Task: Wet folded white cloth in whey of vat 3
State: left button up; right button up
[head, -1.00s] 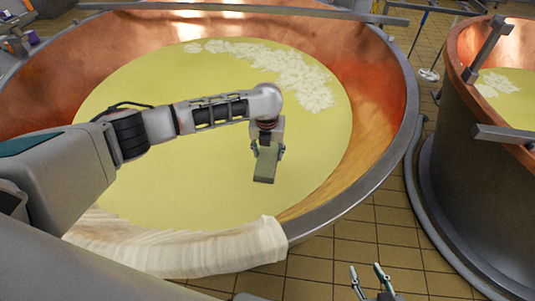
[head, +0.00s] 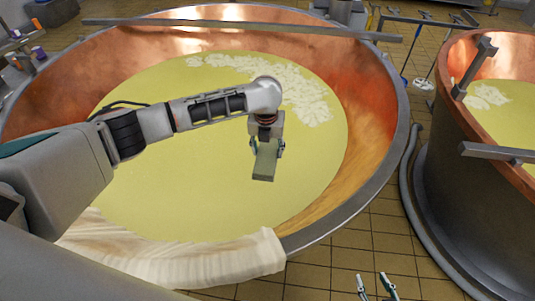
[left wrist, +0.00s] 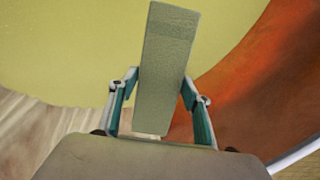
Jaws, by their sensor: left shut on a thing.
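A large copper vat (head: 375,115) full of yellow whey (head: 190,140) fills the middle of the head view; no number shows on it. My left gripper (head: 267,147) hangs over the whey, inside the rim. It is shut on the folded cloth (head: 264,170), a flat, narrow strip that looks grey-green here. The cloth also shows whole in the left wrist view (left wrist: 165,70), between the fingers. It appears to be above the liquid, but the gap is hard to judge. My right gripper (head: 376,287) is at the bottom edge, outside the vat, fingers apart and empty.
A large creamy cloth (head: 180,262) drapes over the near rim. White curd (head: 300,95) floats at the far side. A metal bar (head: 240,27) crosses the vat's far side. A second copper vat (head: 450,180) stands at the right, with tiled floor (head: 350,240) between.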

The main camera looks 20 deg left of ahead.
pick_arm(q)
notch_tip(320, 180, up, 13)
dwell(0.8)
jog(key=shift+f, duration=0.1)
dwell(0.8)
